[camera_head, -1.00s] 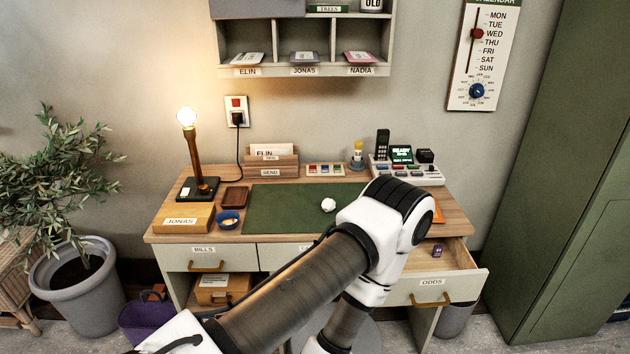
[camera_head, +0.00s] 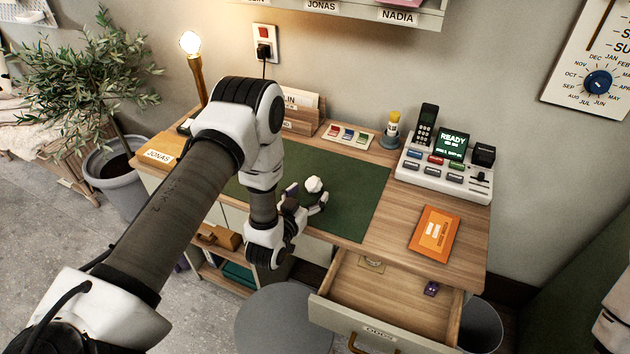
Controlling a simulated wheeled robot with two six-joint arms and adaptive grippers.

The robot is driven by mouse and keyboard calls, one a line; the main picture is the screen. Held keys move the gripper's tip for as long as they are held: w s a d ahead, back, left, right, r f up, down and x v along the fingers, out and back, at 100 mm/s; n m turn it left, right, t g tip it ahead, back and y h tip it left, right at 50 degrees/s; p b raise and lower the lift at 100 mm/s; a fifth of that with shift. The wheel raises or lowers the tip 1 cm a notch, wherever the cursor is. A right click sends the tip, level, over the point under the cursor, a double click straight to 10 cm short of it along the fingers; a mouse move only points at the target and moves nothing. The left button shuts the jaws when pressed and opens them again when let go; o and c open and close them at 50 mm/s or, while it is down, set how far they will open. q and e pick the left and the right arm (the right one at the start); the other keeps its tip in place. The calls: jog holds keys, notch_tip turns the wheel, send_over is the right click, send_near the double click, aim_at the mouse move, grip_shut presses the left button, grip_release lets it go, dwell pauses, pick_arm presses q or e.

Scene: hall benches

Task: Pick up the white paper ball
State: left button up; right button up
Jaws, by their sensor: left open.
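The white paper ball (camera_head: 313,185) lies on the green desk mat (camera_head: 358,190), near the mat's middle. My left gripper (camera_head: 306,197) is low over the mat, just in front of the ball. Its fingers are apart, one to the left of the ball and one to its lower right. The ball shows beyond and between the fingertips; I cannot tell whether they touch it. My left arm comes in from the left and covers the desk's left part. My right gripper is not in view.
The open drawer (camera_head: 387,302) juts out at the front right, with a small purple item inside. An orange packet (camera_head: 434,234) lies on the desk's right. A console with phone (camera_head: 446,170), a glue bottle (camera_head: 391,130) and a colour tray (camera_head: 348,136) stand behind. A round grey stool (camera_head: 285,322) is below.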

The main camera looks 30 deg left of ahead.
pick_arm(q)
jog(key=shift+w+a+f, duration=0.1)
jog(key=shift+w+f, duration=0.05)
jog(key=shift+w, duration=0.4)
jog(key=shift+w+a+f, duration=0.1)
jog(key=shift+w+f, duration=0.05)
jog(key=shift+w, duration=0.4)
jog(key=shift+d, duration=0.1)
jog(key=c, duration=0.8)
jog(key=shift+s+r, duration=0.1)
